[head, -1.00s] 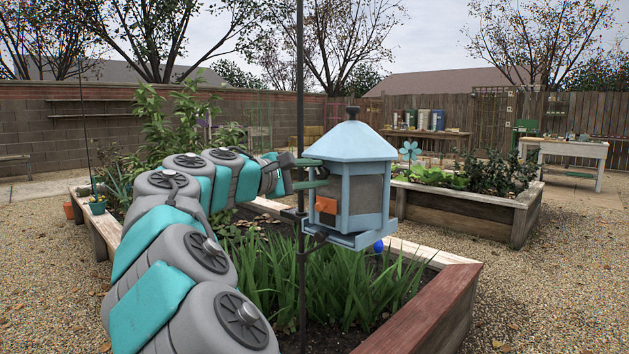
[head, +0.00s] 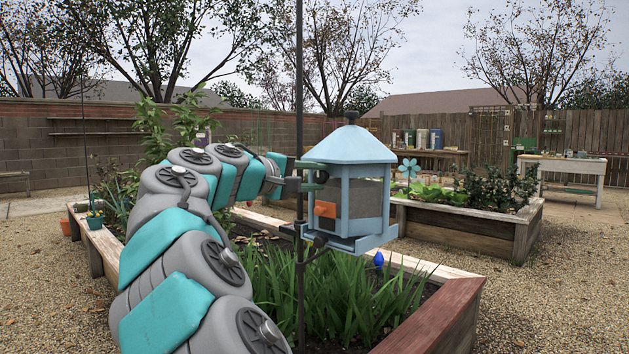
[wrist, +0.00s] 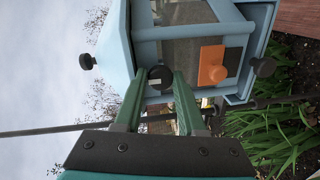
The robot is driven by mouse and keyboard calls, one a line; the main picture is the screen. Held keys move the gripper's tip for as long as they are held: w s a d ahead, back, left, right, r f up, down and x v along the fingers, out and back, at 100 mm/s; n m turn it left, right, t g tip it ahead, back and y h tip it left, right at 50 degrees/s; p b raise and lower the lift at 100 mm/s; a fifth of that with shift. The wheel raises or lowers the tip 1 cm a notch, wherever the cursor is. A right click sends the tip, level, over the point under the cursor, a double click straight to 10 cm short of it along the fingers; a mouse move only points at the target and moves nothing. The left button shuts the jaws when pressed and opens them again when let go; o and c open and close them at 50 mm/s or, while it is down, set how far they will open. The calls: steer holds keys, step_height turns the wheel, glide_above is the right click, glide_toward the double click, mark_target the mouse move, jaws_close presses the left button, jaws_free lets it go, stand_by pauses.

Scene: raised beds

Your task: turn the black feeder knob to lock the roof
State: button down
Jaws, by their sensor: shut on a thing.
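The feeder (head: 361,205) is a light blue house shape with a peaked roof (head: 350,146), standing beside a dark pole. A black knob (wrist: 160,77) shows on the feeder's side just under the roof edge in the wrist view. My gripper (wrist: 158,82) is shut on this knob, its green fingers on either side of it. In the head view my gripper (head: 314,181) reaches the feeder's left side, and the knob there is hard to make out. The wrist view also shows the roof (wrist: 115,42) with another black knob (wrist: 86,61) at its peak.
The dark pole (head: 300,80) stands close by my gripper. Green plants (head: 350,300) fill the wooden bed (head: 440,318) below.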

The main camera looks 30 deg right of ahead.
steer(key=shift+f, duration=0.2)
steer(key=c, duration=0.9)
jaws_free()
steer(key=o, duration=0.4)
steer(key=shift+r, duration=0.15)
steer(key=shift+a+r, duration=0.1)
